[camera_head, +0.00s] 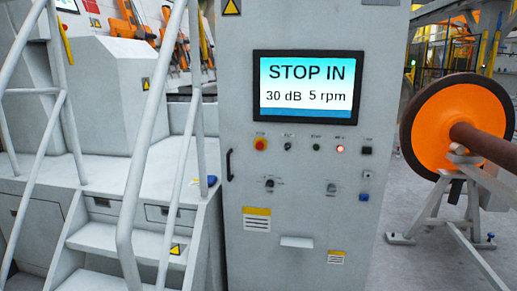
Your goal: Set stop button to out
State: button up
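My gripper is not in view.
A lit red lamp (340,149) and a green control (316,147) sit right of the button. A black handle (229,164) is on the cabinet's left edge. Steps with railings (145,150) stand left. An orange wheelset (455,125) on a stand is right. Grey floor shows between.

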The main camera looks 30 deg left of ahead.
aim_at(260, 144)
jog(key=u, duration=0.05)
jog(key=i, duration=1.75)
jog(key=z, duration=1.3)
jog(key=k, duration=0.1)
jog(key=u, duration=2.75)
jog(key=k, duration=0.2)
jog(key=u, duration=1.8)
